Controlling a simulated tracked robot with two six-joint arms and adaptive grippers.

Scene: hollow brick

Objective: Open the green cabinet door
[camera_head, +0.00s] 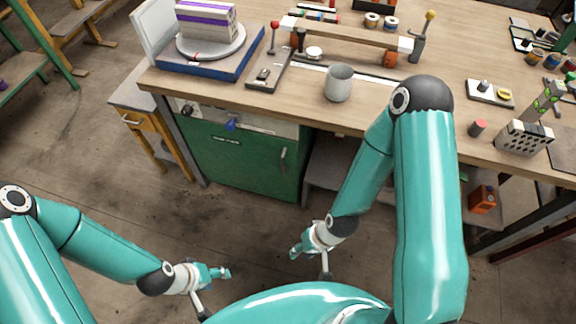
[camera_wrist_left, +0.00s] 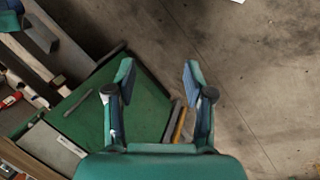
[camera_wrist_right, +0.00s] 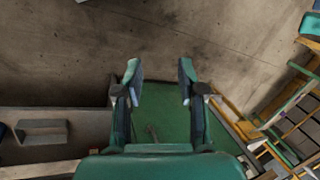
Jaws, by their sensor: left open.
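The green cabinet door (camera_head: 235,165) is under the left part of the workbench and looks closed, with a small grey upright handle (camera_head: 283,158) near its right edge. The door also shows in the left wrist view (camera_wrist_left: 135,108) and, partly hidden by the gripper, in the right wrist view (camera_wrist_right: 172,122). My left gripper (camera_head: 226,273) is in front of and below the door, apart from it, open and empty in its wrist view (camera_wrist_left: 158,75). My right gripper (camera_head: 295,252) hangs in front of the cabinet's right side, apart from the handle, open and empty (camera_wrist_right: 158,72).
A yellow-framed stand (camera_head: 150,135) is left of the cabinet. A low grey shelf (camera_head: 335,165) is to its right. The floor in front is clear.

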